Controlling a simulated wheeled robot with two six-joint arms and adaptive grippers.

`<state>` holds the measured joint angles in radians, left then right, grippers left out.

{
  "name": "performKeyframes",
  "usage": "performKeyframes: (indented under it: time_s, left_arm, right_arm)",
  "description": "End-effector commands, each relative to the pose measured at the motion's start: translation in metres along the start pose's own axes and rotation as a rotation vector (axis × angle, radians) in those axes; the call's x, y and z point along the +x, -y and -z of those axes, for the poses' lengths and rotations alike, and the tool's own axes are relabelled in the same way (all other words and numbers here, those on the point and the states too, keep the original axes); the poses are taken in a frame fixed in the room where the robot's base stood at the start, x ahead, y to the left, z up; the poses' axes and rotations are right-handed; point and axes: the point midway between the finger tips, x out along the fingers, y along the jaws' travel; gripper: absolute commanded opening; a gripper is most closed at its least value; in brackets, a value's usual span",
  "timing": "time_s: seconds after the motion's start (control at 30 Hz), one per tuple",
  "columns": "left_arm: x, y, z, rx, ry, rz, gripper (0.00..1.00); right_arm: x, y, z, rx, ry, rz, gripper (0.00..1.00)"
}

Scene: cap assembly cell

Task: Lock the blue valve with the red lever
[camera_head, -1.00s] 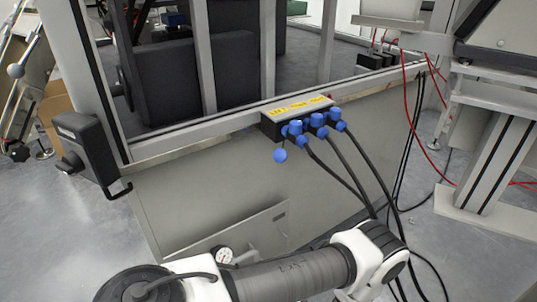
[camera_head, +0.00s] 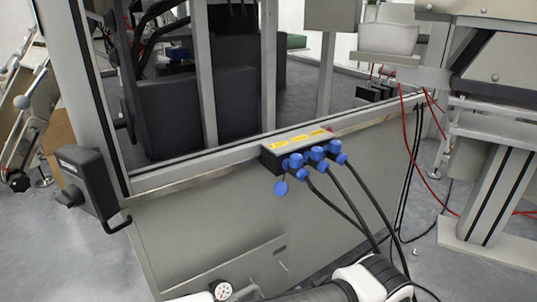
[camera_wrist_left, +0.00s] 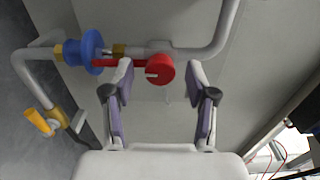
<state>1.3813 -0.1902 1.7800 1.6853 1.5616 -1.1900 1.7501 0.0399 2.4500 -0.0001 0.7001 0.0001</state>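The blue valve (camera_wrist_left: 76,52) is at the upper left of the left wrist view, on a grey pipe. A red lever (camera_wrist_left: 118,63) lies level beside it and ends in a round red knob (camera_wrist_left: 160,69). My left gripper (camera_wrist_left: 162,78) is open, its two fingers apart with the red knob showing between their tips. I cannot tell how far the knob is in depth, and no grip on it shows. The valve and lever do not show in the head view. My right gripper is in no view.
A grey pipe (camera_wrist_left: 215,35) bends away at the upper right, and a yellow handle (camera_wrist_left: 38,120) is at the left.

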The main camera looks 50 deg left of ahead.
Motion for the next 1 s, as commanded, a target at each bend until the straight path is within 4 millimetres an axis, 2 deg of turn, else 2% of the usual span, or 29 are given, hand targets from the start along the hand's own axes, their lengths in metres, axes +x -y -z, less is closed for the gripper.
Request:
performKeyframes:
  time_s: [0.17,0.27,0.5,0.6,1.0]
  left_arm:
    - [-0.004,0.0,0.001,-0.001,-0.003,0.0,0.57]
    - [-0.018,0.0,0.001,-0.001,-0.006,-0.001,0.57]
    - [-0.065,-0.001,0.001,-0.001,-0.004,-0.001,0.57]
    - [-0.074,0.0,0.0,-0.001,-0.002,-0.001,0.57]
    - [-0.075,0.0,0.0,0.0,0.0,0.0,0.57]
  right_arm:
    - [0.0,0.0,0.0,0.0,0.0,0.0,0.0]
    - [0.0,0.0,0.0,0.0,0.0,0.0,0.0]
    - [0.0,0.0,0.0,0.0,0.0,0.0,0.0]
    - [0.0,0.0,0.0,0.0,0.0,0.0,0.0]
    - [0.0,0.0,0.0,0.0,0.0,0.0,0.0]
